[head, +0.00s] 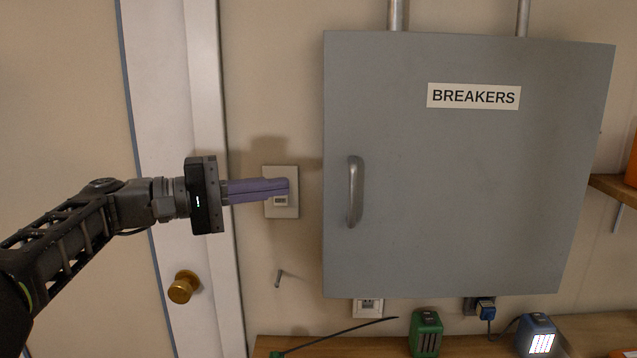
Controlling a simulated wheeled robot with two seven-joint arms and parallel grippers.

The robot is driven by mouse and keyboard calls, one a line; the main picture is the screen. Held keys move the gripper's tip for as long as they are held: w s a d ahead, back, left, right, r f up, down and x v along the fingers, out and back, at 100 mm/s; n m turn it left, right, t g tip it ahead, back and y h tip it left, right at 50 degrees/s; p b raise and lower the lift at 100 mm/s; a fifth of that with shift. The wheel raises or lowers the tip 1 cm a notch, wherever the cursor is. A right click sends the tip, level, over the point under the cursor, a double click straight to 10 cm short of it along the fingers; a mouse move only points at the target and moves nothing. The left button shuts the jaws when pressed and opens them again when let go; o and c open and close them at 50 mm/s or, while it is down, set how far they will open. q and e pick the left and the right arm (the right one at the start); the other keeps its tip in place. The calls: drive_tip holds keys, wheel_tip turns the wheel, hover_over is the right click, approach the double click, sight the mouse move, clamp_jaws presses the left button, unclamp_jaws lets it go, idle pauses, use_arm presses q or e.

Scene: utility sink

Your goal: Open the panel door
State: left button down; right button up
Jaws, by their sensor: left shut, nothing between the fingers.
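The grey panel door (450,200), labelled BREAKERS, fills the right half of the head view and looks closed. Its curved metal handle (354,192) stands upright near the door's left edge. My left gripper (287,188) reaches in from the left with its purple fingers together and nothing between them. The fingertips are left of the handle, apart from it in the picture, and overlap a light switch plate on the wall. My right gripper is not in view.
A light switch plate (281,210) is behind my left fingers. A white door frame (208,120) and brass knob (183,287) are at left. Below the panel, a wooden shelf (385,345) holds a green device (426,333) and a blue device (537,336).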

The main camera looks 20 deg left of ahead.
sight(330, 182)
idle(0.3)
use_arm(q)
drive_tip(key=p+x, duration=0.2)
drive_tip(key=x, duration=0.6)
drive_tip(key=shift+w+d, duration=0.25)
drive_tip(key=shift+d, duration=0.05)
drive_tip(key=shift+w+d, duration=0.4)
drive_tip(key=shift+d, duration=0.15)
drive_tip(key=shift+f, duration=0.1)
